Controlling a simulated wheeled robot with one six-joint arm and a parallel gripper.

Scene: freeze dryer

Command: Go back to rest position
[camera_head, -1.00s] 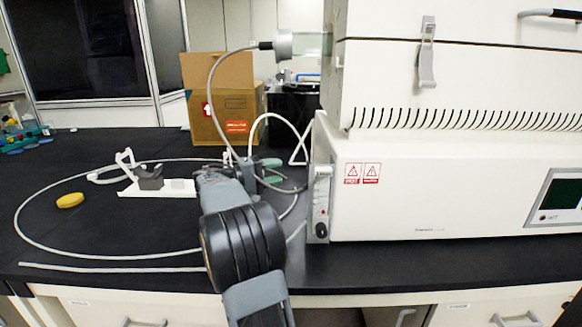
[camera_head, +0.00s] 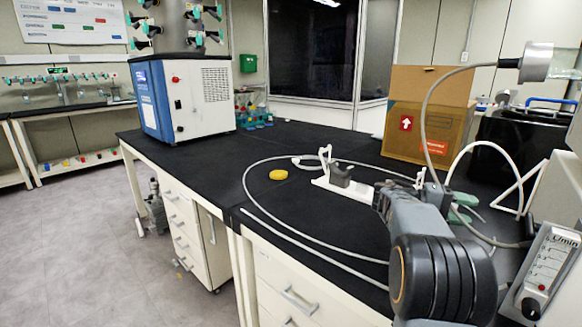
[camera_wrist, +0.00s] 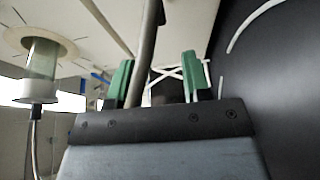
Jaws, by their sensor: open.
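The freeze dryer (camera_head: 188,98) is a blue and white cabinet with a manifold of black and green valves on top; it stands at the back left of the black bench. My gripper (camera_wrist: 156,78) shows in the wrist view with its two green fingers apart and nothing clearly held between them. In the head view my grey and black arm reaches in from the lower right, over the bench, and the gripper is mostly hidden behind it; a green finger (camera_head: 464,199) shows beside the arm.
A yellow object (camera_head: 278,175), a white stand (camera_head: 345,188) and a long looped tube (camera_head: 247,184) lie on the bench. A cardboard box (camera_head: 428,115) stands behind. A flowmeter (camera_head: 543,275) is close at the right. Open floor (camera_head: 90,240) lies at the left.

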